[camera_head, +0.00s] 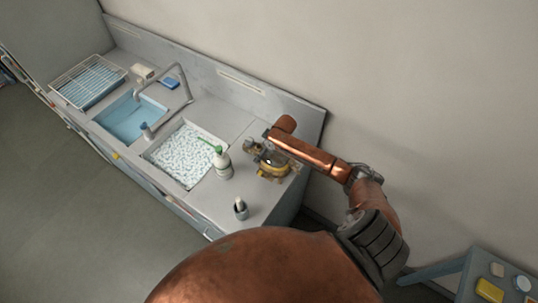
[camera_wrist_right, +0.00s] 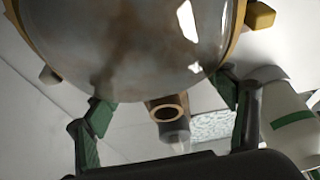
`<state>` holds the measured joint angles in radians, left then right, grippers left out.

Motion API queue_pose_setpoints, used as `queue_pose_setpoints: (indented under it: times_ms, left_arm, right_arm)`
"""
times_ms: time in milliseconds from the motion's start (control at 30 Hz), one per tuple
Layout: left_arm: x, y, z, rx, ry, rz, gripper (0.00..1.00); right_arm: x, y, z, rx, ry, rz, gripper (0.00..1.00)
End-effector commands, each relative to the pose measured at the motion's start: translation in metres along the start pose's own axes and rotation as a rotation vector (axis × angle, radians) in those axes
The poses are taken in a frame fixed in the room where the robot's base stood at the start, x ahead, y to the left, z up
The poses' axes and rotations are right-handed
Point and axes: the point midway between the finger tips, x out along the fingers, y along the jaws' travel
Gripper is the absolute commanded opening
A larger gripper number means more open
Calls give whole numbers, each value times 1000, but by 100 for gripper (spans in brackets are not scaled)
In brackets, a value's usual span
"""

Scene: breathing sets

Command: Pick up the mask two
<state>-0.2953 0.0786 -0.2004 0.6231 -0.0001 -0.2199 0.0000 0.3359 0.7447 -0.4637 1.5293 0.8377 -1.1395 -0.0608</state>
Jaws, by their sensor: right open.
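A mask (camera_head: 272,168) with a yellow frame lies on the right end of the counter, partly covered by my right arm in the head view. In the right wrist view, the large smudged visor of the mask (camera_wrist_right: 135,40) fills the top, with its yellow rim at the sides. A brown round port shows below the visor. My right gripper (camera_wrist_right: 165,104) is open, its two green-padded fingers spread on either side of the port, close to the visor's lower edge. I cannot tell whether they touch it. My left gripper is not in view.
A white bottle (camera_head: 223,165) stands left of the mask, and shows close to the right finger (camera_wrist_right: 288,125). A small grey cup (camera_head: 240,208) stands near the front edge. Left are a foamy sink (camera_head: 180,160), a blue sink (camera_head: 128,118) and a rack (camera_head: 88,82). A wall runs behind.

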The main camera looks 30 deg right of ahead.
Motion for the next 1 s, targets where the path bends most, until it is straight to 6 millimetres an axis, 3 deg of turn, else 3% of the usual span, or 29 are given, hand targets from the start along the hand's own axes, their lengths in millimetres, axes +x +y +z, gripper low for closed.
queue_pose_setpoints:
  times_ms: [133,400,1000]
  left_arm:
    - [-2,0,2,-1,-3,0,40]
    - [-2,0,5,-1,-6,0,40]
    - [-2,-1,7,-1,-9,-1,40]
  right_arm:
    - [14,1,-1,0,1,1,77]
    - [17,1,-1,-1,2,1,77]
    - [17,1,1,0,-2,1,36]
